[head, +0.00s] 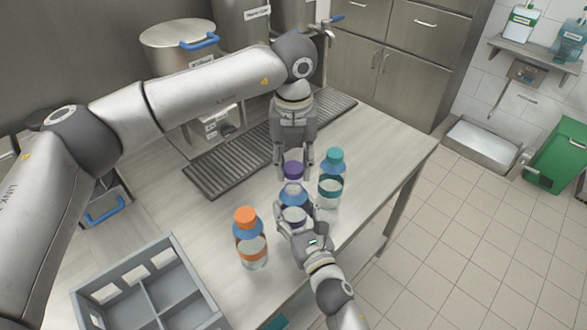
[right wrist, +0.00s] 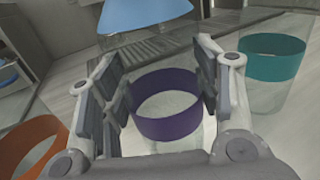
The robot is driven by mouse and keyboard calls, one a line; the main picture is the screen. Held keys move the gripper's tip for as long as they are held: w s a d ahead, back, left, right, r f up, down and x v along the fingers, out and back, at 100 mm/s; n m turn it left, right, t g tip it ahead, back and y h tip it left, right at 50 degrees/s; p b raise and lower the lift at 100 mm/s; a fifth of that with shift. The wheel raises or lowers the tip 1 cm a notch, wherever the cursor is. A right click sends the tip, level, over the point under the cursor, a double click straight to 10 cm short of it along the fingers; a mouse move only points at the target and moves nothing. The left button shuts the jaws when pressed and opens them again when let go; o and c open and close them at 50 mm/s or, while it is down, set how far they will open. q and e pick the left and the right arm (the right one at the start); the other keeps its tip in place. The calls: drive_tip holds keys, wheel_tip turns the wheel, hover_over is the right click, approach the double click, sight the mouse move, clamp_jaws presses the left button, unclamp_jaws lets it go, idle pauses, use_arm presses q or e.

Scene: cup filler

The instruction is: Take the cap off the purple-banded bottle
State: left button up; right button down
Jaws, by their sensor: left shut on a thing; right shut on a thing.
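The purple-banded bottle (head: 293,197) stands upright on the counter, clear with a blue shoulder. Its purple band (right wrist: 168,110) shows between my right fingers in the right wrist view. My right gripper (head: 303,222) is shut around the bottle's body from the front. My left gripper (head: 293,168) points down from above and is shut on the purple cap (head: 293,171). The cap is over the bottle's neck and looks slightly raised from the shoulder; the fingers partly hide the join, so I cannot be sure that it is clear.
An orange-capped bottle (head: 250,239) stands left of the purple-banded one, and a teal-capped bottle (head: 331,181) stands close at its right. A grey divided crate (head: 189,247) is at the front left. A ribbed drain tray (head: 228,165) lies behind. The counter's right end is clear.

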drive_tip(key=shift+c, duration=1.9)
unclamp_jaws()
drive_tip(key=shift+s, duration=0.1)
drive_tip(key=v, duration=1.2)
